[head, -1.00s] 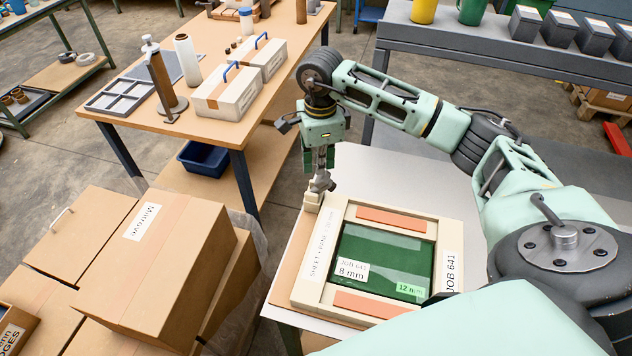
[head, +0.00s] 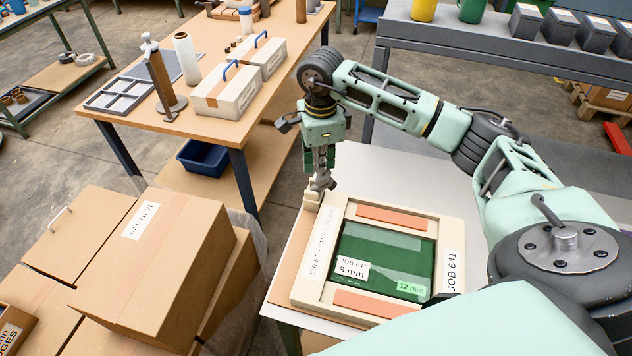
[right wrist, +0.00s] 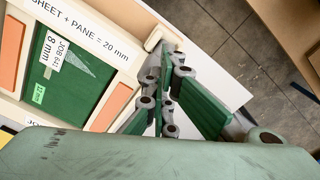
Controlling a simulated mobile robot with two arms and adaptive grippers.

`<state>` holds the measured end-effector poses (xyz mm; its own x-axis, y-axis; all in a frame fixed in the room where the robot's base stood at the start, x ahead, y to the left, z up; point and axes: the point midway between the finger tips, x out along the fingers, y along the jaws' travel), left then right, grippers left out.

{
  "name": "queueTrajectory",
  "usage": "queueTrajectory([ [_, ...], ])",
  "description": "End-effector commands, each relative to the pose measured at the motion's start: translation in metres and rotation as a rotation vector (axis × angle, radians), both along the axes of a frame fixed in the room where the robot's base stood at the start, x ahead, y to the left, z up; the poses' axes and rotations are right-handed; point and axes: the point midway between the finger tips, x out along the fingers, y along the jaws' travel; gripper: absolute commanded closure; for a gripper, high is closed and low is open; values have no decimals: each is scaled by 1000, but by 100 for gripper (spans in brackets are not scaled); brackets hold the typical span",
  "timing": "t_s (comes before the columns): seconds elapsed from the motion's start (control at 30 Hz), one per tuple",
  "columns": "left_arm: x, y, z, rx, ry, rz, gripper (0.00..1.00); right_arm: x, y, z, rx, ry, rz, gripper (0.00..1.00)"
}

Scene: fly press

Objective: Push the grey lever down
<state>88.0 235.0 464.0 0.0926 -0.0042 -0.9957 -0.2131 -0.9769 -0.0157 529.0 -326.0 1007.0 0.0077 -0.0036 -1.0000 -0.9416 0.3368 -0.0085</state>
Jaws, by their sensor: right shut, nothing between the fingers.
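A cream frame (head: 456,232) lies on the table at the middle, around a green panel (head: 388,250) with labels. A pale, short upright piece (head: 311,200) stands at the frame's far left corner; it also shows in the right wrist view (right wrist: 165,38). I see no clearly grey lever apart from this piece. My right gripper (head: 321,181) points down right at that piece, shut and empty. Its fingertips (right wrist: 150,88) are close to the piece; I cannot tell whether they touch. They hide part of it. My left gripper is not in view.
Stacked cardboard boxes (head: 160,262) stand at the left front. A wooden bench (head: 215,135) with white boxes and tools is behind them. A grey bench (head: 470,62) runs along the back right. Bare tabletop (head: 395,172) lies beyond the frame.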

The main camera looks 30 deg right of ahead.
Motion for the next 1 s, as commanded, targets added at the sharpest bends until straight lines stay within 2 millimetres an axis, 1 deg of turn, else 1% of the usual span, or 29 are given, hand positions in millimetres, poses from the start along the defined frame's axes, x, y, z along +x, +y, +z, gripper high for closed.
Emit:
queueTrajectory([
  [0.03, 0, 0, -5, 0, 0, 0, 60, -2, 2, -10, 3, 8, 3, 100],
  [0.4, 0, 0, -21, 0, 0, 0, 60, -4, 7, -33, 11, 15, 9, 100],
  [0.83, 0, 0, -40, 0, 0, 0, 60, -4, 8, -56, 12, 15, 11, 100],
  [1.0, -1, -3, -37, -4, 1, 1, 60, -4, 8, -53, 11, 14, 11, 100],
])
